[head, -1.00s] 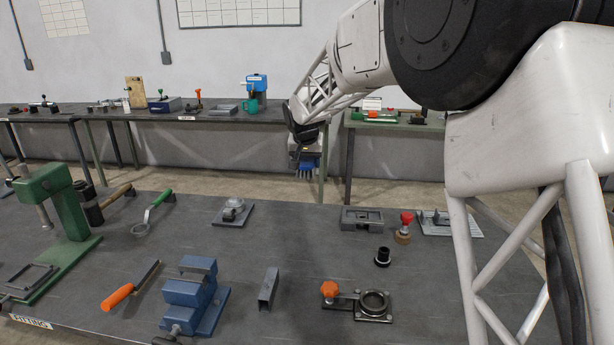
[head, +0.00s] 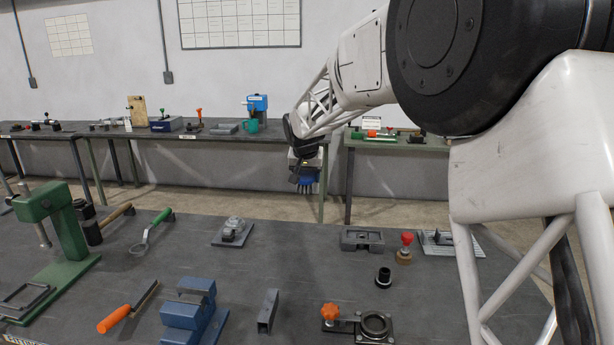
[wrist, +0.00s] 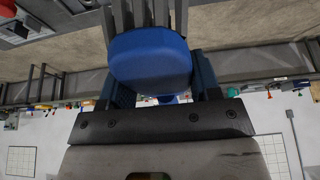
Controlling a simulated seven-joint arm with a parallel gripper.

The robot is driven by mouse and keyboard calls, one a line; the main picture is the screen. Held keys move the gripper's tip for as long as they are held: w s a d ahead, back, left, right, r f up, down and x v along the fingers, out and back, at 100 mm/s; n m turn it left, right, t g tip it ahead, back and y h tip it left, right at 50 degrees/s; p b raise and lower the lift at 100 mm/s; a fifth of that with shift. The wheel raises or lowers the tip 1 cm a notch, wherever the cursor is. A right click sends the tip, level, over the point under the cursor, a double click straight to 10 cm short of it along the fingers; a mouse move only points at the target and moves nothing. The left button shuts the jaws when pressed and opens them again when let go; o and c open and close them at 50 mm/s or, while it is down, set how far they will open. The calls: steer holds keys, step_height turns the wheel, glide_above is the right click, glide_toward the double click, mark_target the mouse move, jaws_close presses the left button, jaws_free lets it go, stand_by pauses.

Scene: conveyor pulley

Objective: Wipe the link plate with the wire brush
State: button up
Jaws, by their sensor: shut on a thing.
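My gripper (head: 304,170) hangs in the air beyond the far edge of the front bench, fingers pointing down. It is shut on the wire brush (head: 305,186), which shows as a small dark blue block with prong-like bristles below. In the wrist view the brush (wrist: 150,62) has a rounded blue body between the fingers, with thick grey bristle tufts beyond it. The brush is clear of the bench and touches nothing there. I cannot tell for certain which part is the link plate; a dark flat plate with a ring and an orange knob (head: 358,323) lies at the front.
The front bench (head: 250,265) holds a green press (head: 66,230), a blue vise (head: 195,312), an orange-handled tool (head: 115,319), a grey channel piece (head: 268,310), a grey block (head: 362,240), a red-knobbed part (head: 405,248) and a black bushing (head: 383,278). Bare bench lies between them.

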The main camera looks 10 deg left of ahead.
steer(key=w+d+f+m+h, duration=0.1)
steer(key=w+d+f+m, duration=0.2)
steer(key=d, duration=1.5)
steer(key=w+d+f+m+h, duration=0.1)
steer(key=w+d+f+m, duration=0.2)
steer(key=d, duration=1.6)
steer(key=w+d+f+m+g+h, duration=0.1)
steer(key=w+d+f+m, duration=0.2)
steer(key=w+d+f, duration=0.7)
steer(key=d+f, duration=0.2)
steer(key=d, duration=0.6)
steer(key=shift+d, duration=0.4)
steer(key=shift+f, duration=0.15)
